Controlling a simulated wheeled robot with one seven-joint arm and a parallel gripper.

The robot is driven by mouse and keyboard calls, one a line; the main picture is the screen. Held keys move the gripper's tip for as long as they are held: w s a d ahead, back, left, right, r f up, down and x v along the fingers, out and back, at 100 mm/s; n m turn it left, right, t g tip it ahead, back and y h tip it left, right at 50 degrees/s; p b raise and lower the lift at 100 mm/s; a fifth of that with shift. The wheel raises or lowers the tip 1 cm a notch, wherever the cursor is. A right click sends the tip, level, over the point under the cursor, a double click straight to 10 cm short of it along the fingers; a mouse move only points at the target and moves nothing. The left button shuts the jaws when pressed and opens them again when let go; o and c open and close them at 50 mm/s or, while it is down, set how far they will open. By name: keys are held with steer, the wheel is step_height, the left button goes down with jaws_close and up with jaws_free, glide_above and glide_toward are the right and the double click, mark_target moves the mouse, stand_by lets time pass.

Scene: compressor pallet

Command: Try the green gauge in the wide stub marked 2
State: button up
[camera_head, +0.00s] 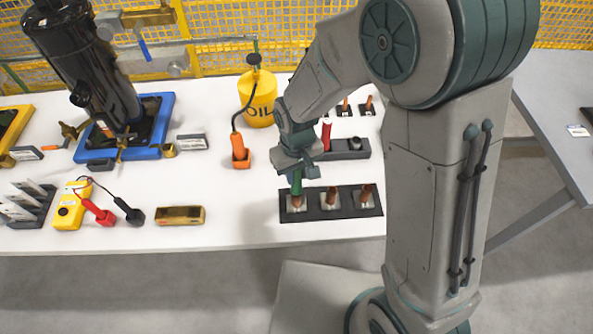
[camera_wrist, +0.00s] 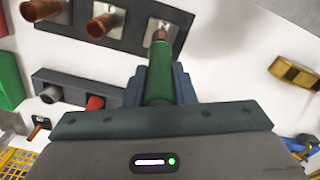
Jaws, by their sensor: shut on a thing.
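My gripper (camera_head: 296,172) is shut on the green gauge (camera_head: 297,184), which points down at the left stub of a dark plate (camera_head: 314,213) at the table's front. In the wrist view the green gauge (camera_wrist: 160,78) stands between the jaws (camera_wrist: 160,85), its end in line with a copper stub (camera_wrist: 160,36). The two meet or nearly meet; I cannot tell whether the gauge is inside. Two other copper stubs, the middle one (camera_head: 332,197) and the right one (camera_head: 365,194), stand on the same plate. Their marks are too small to read.
A dark holder (camera_head: 350,155) with a red gauge (camera_head: 326,135) lies behind the plate. Small copper stubs (camera_head: 346,104) stand farther back. A yellow oil can (camera_head: 258,100) and an orange-handled tool (camera_head: 240,152) are to the left.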

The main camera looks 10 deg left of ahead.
steer(key=shift+f+b, duration=0.6)
steer(key=shift+f, duration=0.15)
stand_by(1.3)
steer(key=shift+r, duration=0.1)
steer(key=shift+r+p, duration=2.1)
steer(key=shift+r, duration=0.9)
steer(key=shift+r+p, duration=1.4)
steer(key=shift+r, duration=0.65)
